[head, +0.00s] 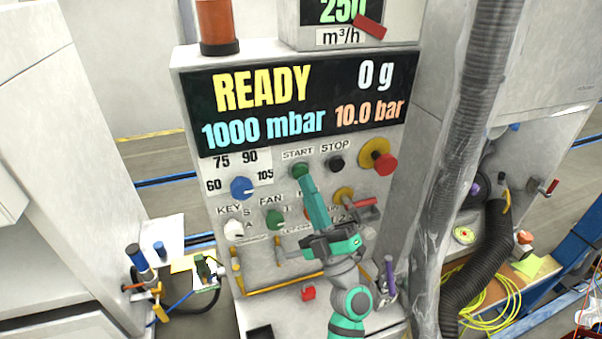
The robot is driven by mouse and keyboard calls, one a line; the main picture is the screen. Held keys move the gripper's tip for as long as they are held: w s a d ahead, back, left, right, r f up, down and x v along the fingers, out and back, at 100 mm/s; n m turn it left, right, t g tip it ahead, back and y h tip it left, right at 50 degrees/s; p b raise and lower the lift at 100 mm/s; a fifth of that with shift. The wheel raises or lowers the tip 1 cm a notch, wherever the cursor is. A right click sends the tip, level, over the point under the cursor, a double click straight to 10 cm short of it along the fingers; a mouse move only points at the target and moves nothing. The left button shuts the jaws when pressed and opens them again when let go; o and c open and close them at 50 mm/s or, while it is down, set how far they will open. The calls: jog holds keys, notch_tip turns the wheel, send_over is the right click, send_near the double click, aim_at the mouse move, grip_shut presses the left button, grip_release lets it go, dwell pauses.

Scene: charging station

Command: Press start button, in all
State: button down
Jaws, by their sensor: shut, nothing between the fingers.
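The control panel (212,185) stands upright in front of me. The green start button (298,169) sits under the label START, to the left of the black stop button (336,164). The display (300,100) above reads READY, 0 g, 1000 mbar and 10.0 bar. My gripper (304,180) is shut and empty, its teal fingers pointing up at the start button's lower edge. The fingertips overlap the button's lower part in the picture; I cannot tell whether they touch it. My gripper hides part of the lower panel.
A red emergency knob (385,164) on yellow is right of stop. A blue knob (242,187), a green fan knob (274,218) and a white key switch (234,229) are on the left. A grey corrugated hose (480,90) hangs at the right.

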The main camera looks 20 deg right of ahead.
jog(key=shift+w, duration=0.4)
jog(key=shift+w, duration=0.45)
dwell(0.7)
jog(key=shift+s, duration=0.9)
jog(key=shift+s+d, duration=0.15)
jog(key=shift+s, duration=2.35)
jog(key=shift+h, duration=0.3)
